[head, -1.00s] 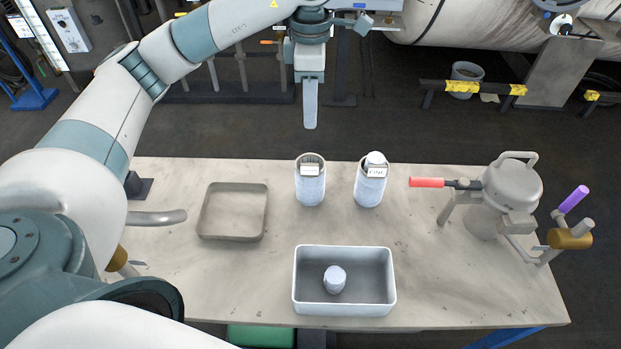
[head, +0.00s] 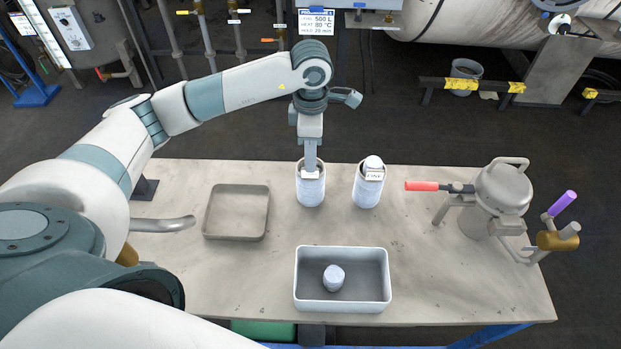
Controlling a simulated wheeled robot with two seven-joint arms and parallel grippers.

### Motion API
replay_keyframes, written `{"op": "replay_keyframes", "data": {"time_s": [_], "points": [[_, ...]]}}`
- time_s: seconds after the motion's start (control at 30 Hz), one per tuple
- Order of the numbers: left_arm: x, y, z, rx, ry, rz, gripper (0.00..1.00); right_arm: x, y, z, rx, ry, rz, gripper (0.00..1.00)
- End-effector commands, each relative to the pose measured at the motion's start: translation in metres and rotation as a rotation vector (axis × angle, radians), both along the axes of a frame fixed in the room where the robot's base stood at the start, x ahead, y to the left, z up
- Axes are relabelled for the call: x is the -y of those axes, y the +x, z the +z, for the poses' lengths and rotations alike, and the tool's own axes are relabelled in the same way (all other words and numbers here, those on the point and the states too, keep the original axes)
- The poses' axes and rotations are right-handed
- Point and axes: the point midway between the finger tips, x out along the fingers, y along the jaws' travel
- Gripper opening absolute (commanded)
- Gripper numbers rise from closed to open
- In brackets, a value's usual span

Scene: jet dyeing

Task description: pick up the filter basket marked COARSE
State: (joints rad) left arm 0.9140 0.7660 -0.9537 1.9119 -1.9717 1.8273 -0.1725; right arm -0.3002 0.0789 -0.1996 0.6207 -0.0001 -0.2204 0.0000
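Two whitish cylindrical filter baskets stand upright on the table. The left basket (head: 311,190) has a white label near its top whose word I cannot read, partly covered by my gripper. The right basket (head: 367,190) has a label that seems to read FINE and a rounded white top. My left gripper (head: 310,168) points straight down at the top of the left basket, its tip at the rim. Its fingers line up edge-on, so their opening and any grip are hidden. My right gripper is out of view.
A shallow empty tray (head: 205,212) lies left of the baskets. A grey-white bin (head: 343,308) holding a small white piece (head: 334,277) sits in front. A metal pot-like device (head: 503,188) with a red handle (head: 422,186) stands at right. Table between is clear.

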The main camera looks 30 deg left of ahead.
Motion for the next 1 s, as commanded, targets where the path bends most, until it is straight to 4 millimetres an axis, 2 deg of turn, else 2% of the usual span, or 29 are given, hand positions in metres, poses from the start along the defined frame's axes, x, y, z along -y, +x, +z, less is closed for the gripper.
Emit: {"op": "replay_keyframes", "data": {"time_s": [0.47, 0.8, 1.0], "points": [[0.0, -0.001, -0.004, -0.003, 0.0, 0.0, 0.3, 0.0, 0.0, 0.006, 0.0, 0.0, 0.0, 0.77], [0.0, -0.006, -0.035, -0.004, 0.0, 0.002, 0.3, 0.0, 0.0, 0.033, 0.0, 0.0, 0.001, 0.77], [0.001, -0.006, -0.052, -0.002, -0.001, 0.0, 0.3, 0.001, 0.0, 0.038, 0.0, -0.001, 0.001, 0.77]]}}
